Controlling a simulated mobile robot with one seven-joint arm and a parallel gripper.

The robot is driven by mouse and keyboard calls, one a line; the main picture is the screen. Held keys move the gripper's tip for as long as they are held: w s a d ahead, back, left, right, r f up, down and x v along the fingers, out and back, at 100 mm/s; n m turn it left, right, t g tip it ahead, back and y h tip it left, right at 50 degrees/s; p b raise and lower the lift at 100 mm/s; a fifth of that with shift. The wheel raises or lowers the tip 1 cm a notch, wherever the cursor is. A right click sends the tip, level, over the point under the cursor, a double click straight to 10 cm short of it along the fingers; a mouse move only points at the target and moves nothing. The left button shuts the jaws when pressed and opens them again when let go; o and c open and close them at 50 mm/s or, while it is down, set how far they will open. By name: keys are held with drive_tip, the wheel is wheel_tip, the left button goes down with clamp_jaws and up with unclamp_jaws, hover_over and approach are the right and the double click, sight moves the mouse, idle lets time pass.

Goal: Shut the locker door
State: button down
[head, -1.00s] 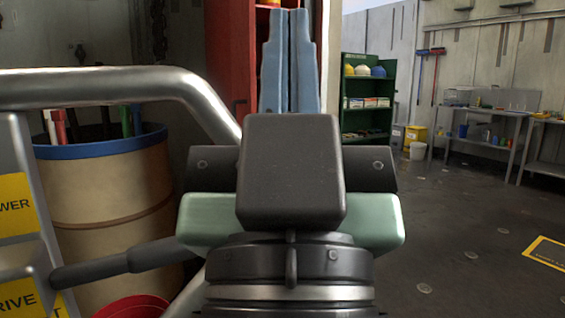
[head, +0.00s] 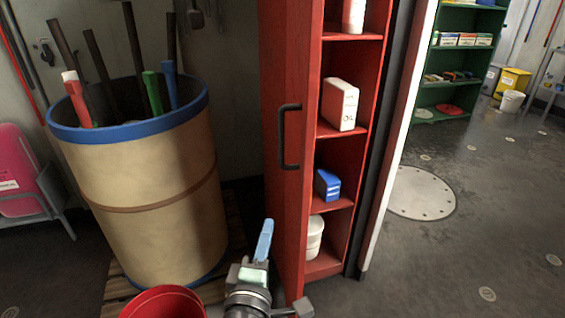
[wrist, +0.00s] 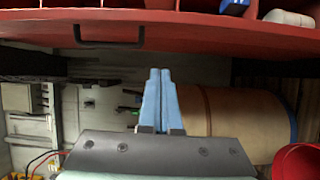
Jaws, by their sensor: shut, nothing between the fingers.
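The red locker door (head: 285,75) stands open at the middle of the head view, its outer face with a dark bar handle (head: 289,138) turned to the left. To its right the red shelves (head: 338,204) of the locker show. My gripper (head: 266,226) is low in the head view, just left of the door's lower part, with its blue fingers together and empty. In the wrist view the door (wrist: 200,38) crosses the top with its handle (wrist: 110,43); my fingertips (wrist: 160,72) point toward it, with a gap in the picture.
A tan drum (head: 145,190) with a blue rim and several poles stands left of the door on a wooden pallet. A red bucket (head: 162,302) is in front of it. Shelves hold a white box (head: 340,104) and a blue box (head: 328,185). Open floor (head: 440,250) lies to the right.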

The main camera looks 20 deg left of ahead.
sight(287, 165)
drive_tip(key=w+d, duration=0.2)
drive_tip(key=w, duration=0.9)
drive_tip(key=shift+w+f+b, duration=0.15)
drive_tip(key=shift+f+b, duration=0.15)
